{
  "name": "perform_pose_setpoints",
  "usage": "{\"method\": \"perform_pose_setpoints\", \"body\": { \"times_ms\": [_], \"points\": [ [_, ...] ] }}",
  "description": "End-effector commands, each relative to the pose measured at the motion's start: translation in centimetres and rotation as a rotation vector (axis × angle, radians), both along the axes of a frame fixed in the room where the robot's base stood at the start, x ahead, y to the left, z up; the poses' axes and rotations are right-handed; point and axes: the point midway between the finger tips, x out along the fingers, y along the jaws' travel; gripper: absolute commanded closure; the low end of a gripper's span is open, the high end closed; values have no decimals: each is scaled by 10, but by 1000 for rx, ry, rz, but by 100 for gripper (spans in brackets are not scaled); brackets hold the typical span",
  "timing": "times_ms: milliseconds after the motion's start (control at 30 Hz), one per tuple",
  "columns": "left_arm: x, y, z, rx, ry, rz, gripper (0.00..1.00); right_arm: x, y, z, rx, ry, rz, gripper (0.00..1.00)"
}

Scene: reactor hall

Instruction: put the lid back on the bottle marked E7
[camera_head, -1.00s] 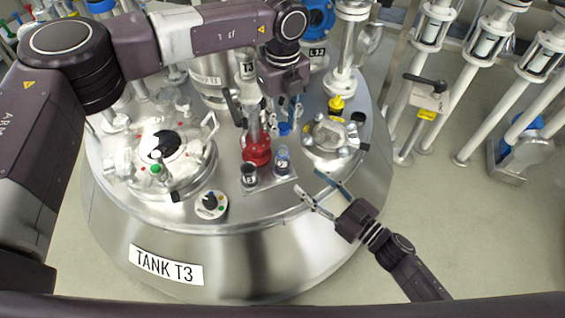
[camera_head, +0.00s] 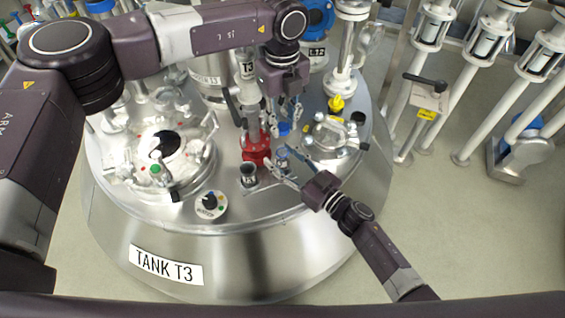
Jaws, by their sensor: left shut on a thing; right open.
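My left gripper (camera_head: 290,112) hangs over the tank top, pointing down. It is shut on a small blue lid (camera_head: 284,128), held above and slightly behind the bottles. A small bottle with a bluish body (camera_head: 282,160) stands on the tank top below the lid. My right gripper (camera_head: 278,162) is open, its fingers reaching in from the lower right on either side of this bottle; contact cannot be told. A second small bottle with a dark top (camera_head: 249,176) stands to its left. Their labels are too small to read surely.
A red valve fitting (camera_head: 256,150) stands close behind the bottles. A round hatch (camera_head: 165,155) is at left, a smaller clamped port (camera_head: 331,135) at right, and a rotary switch (camera_head: 210,205) in front. A yellow-capped fitting (camera_head: 336,104) stands behind the port.

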Motion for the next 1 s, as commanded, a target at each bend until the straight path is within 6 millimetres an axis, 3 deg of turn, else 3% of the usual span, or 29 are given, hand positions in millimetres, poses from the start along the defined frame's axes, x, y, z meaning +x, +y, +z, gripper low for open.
{"method": "perform_pose_setpoints", "body": {
  "times_ms": [100, 533, 833, 1000],
  "points": [
    [0, 0, 0, 0, 0, 0, 83, 0, 0, 0, 0, 0, 0, 52],
    [0, 0, 0, 0, 0, 0, 83, 0, 0, 0, 0, 0, 0, 99],
    [0, 0, -4, 0, 0, 0, 83, -1, 0, 0, 0, 0, 0, 100],
    [-1, 0, -26, -3, 1, 0, 83, 0, 0, 0, 0, 0, 0, 100]
  ]
}}
